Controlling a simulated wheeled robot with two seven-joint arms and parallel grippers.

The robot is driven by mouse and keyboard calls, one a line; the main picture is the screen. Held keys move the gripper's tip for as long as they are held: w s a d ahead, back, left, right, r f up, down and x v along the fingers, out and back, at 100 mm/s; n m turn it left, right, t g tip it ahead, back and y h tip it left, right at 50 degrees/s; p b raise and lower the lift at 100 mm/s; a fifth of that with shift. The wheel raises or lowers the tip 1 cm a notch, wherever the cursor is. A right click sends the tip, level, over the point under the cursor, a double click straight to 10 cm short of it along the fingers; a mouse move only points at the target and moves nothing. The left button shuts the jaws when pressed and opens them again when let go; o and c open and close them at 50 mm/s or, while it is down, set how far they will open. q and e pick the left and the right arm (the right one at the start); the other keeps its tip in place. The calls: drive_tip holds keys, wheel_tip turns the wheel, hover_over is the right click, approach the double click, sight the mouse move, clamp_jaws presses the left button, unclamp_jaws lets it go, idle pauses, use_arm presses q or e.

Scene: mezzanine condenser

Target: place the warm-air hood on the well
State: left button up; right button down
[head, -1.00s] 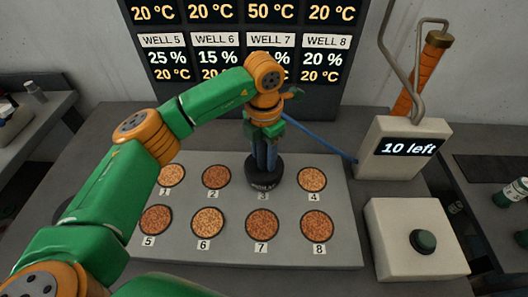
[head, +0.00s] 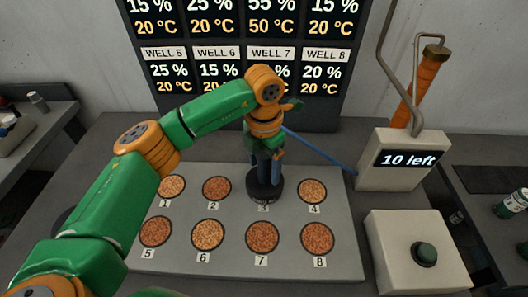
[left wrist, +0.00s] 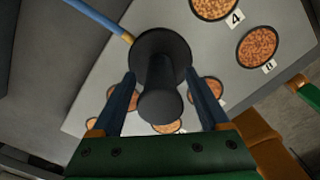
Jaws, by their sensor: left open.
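The warm-air hood (head: 265,187) is a black round piece with a blue hose. It stands upright over well 3 on the grey well plate (head: 345,235) and hides that well; label 3 shows just in front. In the left wrist view the hood (left wrist: 160,48) shows its wide base and dark post. My left gripper (head: 265,168) is open, its two blue fingers on either side of the post. In the left wrist view the gripper (left wrist: 160,75) has a visible gap on each side of the post. My right gripper is not in view.
Uncovered wells with brown grains surround the hood. Behind stands a board (head: 175,55) of percentages and temperatures; my arm hides part of it. The blue hose (head: 320,149) runs right.

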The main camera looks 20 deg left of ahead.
use_arm(q)
wheel_tip(320, 180, up, 11)
drive_tip(key=shift+f, duration=0.2)
idle(0.3)
